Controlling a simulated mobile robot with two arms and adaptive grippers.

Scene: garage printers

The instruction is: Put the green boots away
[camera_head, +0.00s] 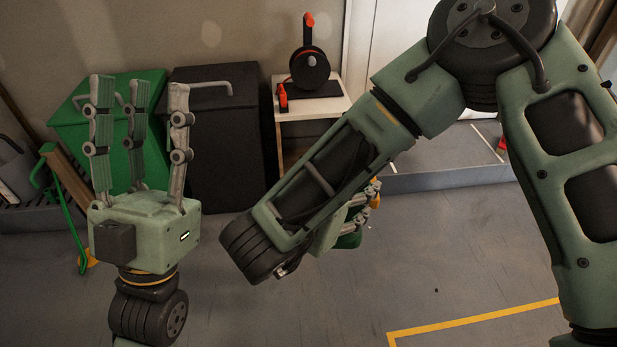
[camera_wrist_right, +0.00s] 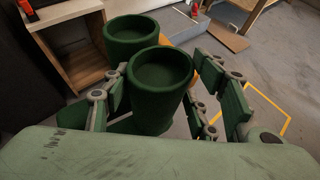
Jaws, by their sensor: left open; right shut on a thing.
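The pair of green boots shows in the right wrist view as two dark green round openings, a nearer boot (camera_wrist_right: 160,105) and a farther boot (camera_wrist_right: 132,34). My right gripper (camera_wrist_right: 172,85) has its fingers on both sides of the nearer boot and is shut on the boots. In the head view my right gripper (camera_head: 362,208) is mostly behind my forearm, and only a bit of green boot (camera_head: 349,240) shows below it. My left gripper (camera_head: 138,130) is open and empty, fingers pointing up, at the left.
A green lidded bin (camera_head: 75,130) and a black lidded bin (camera_head: 235,120) stand against the wall. A small white-topped table (camera_head: 318,106) beside them carries a black and orange reel (camera_head: 310,68). Grey floor with a yellow line (camera_head: 470,320) is clear at the front.

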